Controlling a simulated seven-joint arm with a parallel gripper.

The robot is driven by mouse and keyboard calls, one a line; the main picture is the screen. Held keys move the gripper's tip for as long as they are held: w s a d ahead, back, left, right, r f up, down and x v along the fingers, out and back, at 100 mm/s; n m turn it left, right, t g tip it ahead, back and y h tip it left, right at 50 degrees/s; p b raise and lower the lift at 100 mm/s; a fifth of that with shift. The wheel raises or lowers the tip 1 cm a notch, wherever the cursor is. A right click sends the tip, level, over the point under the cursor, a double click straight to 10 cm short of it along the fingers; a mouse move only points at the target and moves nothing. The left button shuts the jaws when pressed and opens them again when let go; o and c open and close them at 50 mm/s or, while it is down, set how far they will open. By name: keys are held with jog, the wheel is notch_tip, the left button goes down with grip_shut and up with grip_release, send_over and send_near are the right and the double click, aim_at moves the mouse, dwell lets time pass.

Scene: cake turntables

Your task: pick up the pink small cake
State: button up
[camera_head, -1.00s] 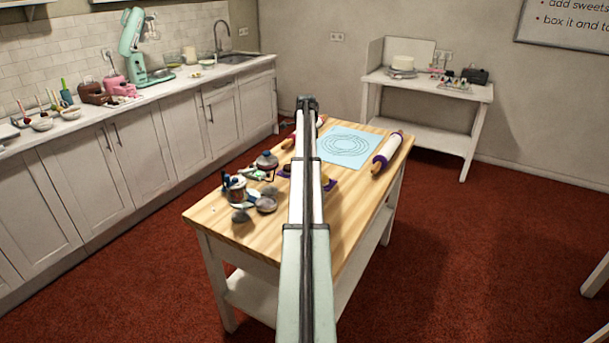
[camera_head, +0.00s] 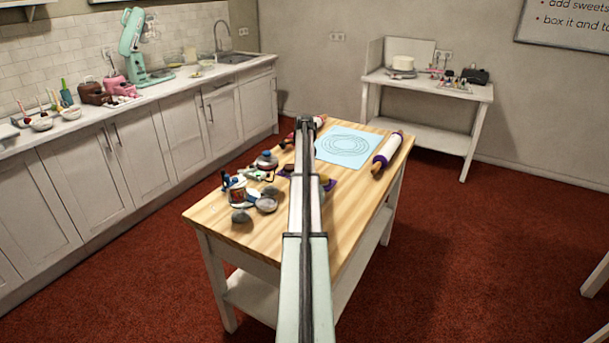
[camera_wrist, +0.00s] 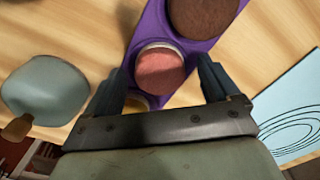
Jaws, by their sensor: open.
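The pink small cake (camera_wrist: 160,72) is round with a pale rim and sits on a purple board (camera_wrist: 150,22) in the wrist view. My gripper (camera_wrist: 161,76) is open, with one dark finger on each side of the cake in the picture. I cannot tell whether the fingers reach down to its level, and I see no clear contact. A brown round cake (camera_wrist: 203,14) lies just beyond it on the board. A yellowish cake (camera_wrist: 140,102) is partly hidden near my left finger. In the head view my arm hides the pink cake, and part of the purple board (camera_head: 329,186) shows.
A pale blue-grey rounded thing with a brown knob (camera_wrist: 47,88) lies left of my gripper.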

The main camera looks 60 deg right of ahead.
jog(key=c, duration=1.1)
jog(key=shift+c, duration=0.2)
jog(key=shift+r, duration=0.15)
